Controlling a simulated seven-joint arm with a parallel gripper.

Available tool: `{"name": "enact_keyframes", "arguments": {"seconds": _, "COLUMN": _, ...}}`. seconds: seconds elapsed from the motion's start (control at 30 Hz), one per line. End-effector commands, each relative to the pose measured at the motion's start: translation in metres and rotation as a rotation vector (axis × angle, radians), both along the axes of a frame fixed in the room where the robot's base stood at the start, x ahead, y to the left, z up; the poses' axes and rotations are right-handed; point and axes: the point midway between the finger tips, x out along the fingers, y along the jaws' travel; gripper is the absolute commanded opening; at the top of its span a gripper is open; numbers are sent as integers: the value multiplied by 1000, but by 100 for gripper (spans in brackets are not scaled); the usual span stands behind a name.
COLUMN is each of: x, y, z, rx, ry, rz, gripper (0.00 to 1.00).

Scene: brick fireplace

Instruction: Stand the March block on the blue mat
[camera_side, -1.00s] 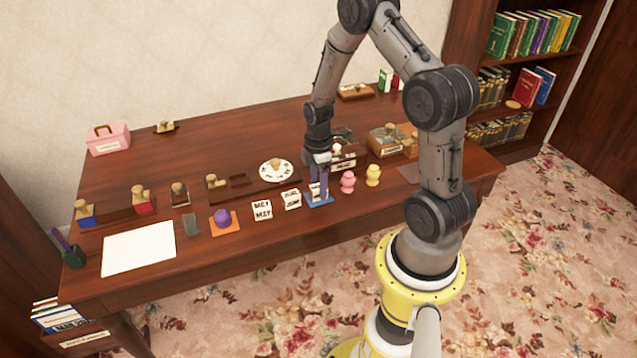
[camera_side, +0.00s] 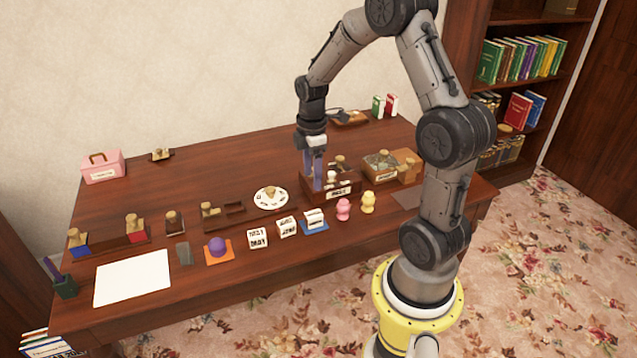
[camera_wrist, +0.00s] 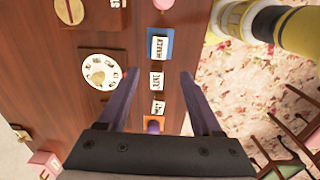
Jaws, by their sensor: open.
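The March block (camera_side: 314,217) is white and sits on the blue mat (camera_side: 322,229) near the front edge of the desk. In the wrist view, the word MARCH shows on the block (camera_wrist: 160,47), with the blue mat (camera_wrist: 151,33) around it. The block looks level and nothing holds it. My gripper (camera_side: 317,188) is open and empty, raised above and behind the mat, clear of the block. Its fingers (camera_wrist: 160,75) also show spread in the wrist view.
Two more white month blocks (camera_side: 257,238) (camera_side: 287,227) stand left of the mat. Pink (camera_side: 343,209) and yellow (camera_side: 368,202) knobbed pieces stand close on its right. A wooden stamp holder (camera_side: 338,188) is behind it. A purple dome on an orange mat (camera_side: 232,253) is farther left.

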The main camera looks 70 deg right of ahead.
Motion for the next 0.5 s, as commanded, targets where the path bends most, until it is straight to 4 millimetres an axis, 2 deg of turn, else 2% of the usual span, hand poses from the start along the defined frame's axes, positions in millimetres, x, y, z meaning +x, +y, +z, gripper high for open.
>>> {"name": "enact_keyframes", "arguments": {"seconds": 0.13, "x": 0, "y": 35, "z": 45, "rx": -31, "ry": -68, "rz": -89, "gripper": 66}}
{"name": "enact_keyframes", "arguments": {"seconds": 0.23, "x": -11, "y": 75, "z": 86, "rx": -43, "ry": -150, "rz": -205, "gripper": 66}}
{"name": "enact_keyframes", "arguments": {"seconds": 0.3, "x": -27, "y": 104, "z": 111, "rx": -35, "ry": -214, "rz": -297, "gripper": 66}}
{"name": "enact_keyframes", "arguments": {"seconds": 0.4, "x": -55, "y": 141, "z": 138, "rx": 2, "ry": -303, "rz": -428, "gripper": 66}}
{"name": "enact_keyframes", "arguments": {"seconds": 0.5, "x": -86, "y": 168, "z": 153, "rx": 59, "ry": -376, "rz": -546, "gripper": 66}}
